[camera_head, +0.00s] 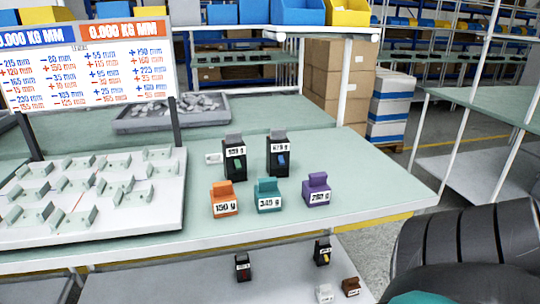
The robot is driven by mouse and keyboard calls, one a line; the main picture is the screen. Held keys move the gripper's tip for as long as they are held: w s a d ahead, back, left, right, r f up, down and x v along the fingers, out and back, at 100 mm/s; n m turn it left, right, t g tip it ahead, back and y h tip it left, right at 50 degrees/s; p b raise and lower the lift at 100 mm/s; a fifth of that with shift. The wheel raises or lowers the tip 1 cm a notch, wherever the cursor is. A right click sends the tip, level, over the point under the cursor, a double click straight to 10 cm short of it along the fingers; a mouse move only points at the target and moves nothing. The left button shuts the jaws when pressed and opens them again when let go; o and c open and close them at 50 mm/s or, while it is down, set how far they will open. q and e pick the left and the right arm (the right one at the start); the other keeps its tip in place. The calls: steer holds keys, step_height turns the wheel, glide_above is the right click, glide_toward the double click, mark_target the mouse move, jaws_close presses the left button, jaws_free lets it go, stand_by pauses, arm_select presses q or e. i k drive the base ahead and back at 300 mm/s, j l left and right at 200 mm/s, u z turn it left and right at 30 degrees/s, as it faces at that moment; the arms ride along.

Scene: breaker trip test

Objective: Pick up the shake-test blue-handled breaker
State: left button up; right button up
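A black breaker with a blue handle (279,155) stands upright on the pale green tabletop, with a white label near its top. To its left stands a similar black breaker with a green handle (235,158), also labelled. A small white tag or block (213,158) lies left of the green-handled one. Neither of my grippers shows in the head view, so I see nothing held.
In front of the breakers stand an orange block (223,200), a teal block (268,196) and a purple block (317,190). A white board with raised holders (90,195) fills the table's left, below a number display (85,70). A grey tray (172,112) lies behind.

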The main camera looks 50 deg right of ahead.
mark_target(278, 144)
steer(key=z, duration=1.7)
